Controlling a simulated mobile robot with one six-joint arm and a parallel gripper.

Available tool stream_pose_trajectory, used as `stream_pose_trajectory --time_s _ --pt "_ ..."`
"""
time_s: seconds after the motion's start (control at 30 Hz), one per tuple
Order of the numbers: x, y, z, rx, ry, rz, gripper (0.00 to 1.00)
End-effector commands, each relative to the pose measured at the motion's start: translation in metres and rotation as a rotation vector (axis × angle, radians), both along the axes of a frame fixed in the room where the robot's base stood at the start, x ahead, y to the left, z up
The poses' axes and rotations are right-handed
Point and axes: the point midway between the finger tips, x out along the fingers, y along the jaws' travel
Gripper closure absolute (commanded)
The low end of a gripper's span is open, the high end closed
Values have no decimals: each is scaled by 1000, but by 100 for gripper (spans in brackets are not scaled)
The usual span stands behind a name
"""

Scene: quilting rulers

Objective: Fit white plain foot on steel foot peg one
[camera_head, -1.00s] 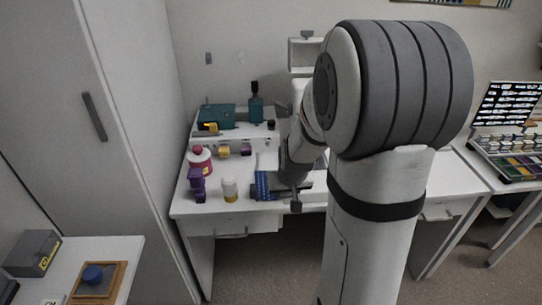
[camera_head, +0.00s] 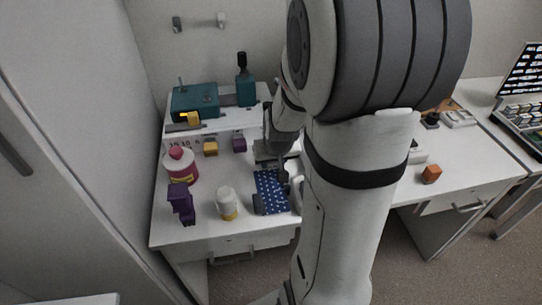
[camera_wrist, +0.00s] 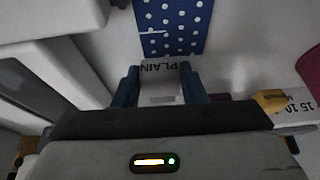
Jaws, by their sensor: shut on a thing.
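The white plain foot (camera_wrist: 160,82), marked "PLAIN", sits between the two blue-grey fingers of my gripper (camera_wrist: 157,77) in the wrist view. My gripper is shut on it. In the head view my dark wrist is above the white desk, by the blue dotted cloth (camera_head: 268,186), but the foot cannot be made out there. The dotted cloth also shows beyond the fingertips in the wrist view (camera_wrist: 172,28). I cannot make out steel foot peg one in either view; my arm hides part of the desk.
On the desk (camera_head: 205,229) stand a pink-and-white container (camera_head: 180,166), a purple stand (camera_head: 181,203) and a white-and-yellow bottle (camera_head: 226,204). Yellow and purple blocks sit by the raised shelf, which holds teal items (camera_head: 195,101). An orange block (camera_head: 431,174) lies right of my arm.

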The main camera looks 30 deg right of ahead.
Motion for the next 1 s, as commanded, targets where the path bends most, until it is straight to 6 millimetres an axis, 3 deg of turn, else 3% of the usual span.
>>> stream_pose_trajectory --time_s 0.37,1.0 --pt "-3 -4 0 -1 -2 -14 79" --pt "52 -19 1 -1 -2 -14 79"
